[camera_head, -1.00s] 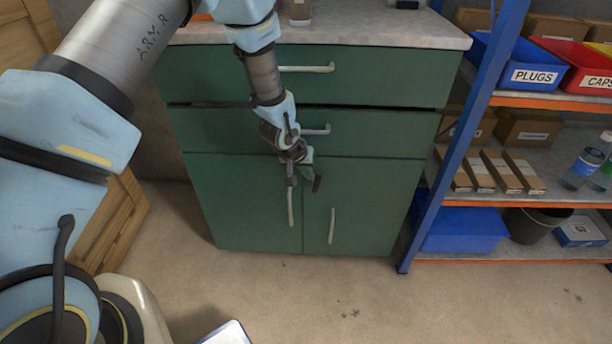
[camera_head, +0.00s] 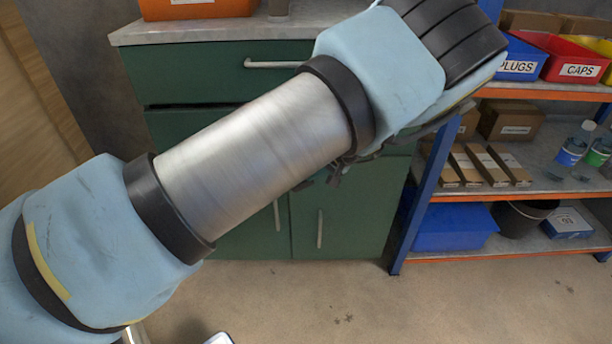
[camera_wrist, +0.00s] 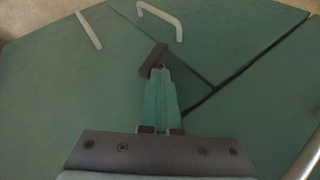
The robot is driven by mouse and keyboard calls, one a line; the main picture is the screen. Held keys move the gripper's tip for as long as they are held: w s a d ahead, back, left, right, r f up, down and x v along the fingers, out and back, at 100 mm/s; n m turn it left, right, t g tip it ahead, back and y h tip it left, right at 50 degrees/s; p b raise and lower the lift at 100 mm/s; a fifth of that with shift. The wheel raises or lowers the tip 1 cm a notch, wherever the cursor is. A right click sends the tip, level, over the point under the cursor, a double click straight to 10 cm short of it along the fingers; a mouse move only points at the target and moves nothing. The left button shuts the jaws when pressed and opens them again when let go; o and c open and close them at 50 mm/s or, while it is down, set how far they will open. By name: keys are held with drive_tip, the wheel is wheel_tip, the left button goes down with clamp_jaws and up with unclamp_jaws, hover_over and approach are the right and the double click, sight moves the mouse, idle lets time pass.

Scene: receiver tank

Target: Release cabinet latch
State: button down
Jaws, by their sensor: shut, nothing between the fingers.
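The green cabinet (camera_head: 230,58) stands against the wall, with drawers above and two doors below.
A drawer handle (camera_wrist: 305,156) is close at the lower right of the wrist view. A blue-framed shelf (camera_head: 425,200) with bins, boxes and bottles stands right of the cabinet. A wooden crate (camera_head: 45,95) is at the left. The floor before the cabinet (camera_head: 400,315) is clear.

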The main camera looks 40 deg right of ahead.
drive_tip(key=shift+s+d+f+m+t+y+b, duration=0.4)
drive_tip(key=shift+s+d+f+t+y+b, duration=0.4)
drive_tip(key=shift+f+t+y+b, duration=0.3)
drive_tip(key=shift+s+d+f, duration=0.15)
drive_tip(key=shift+d, duration=0.05)
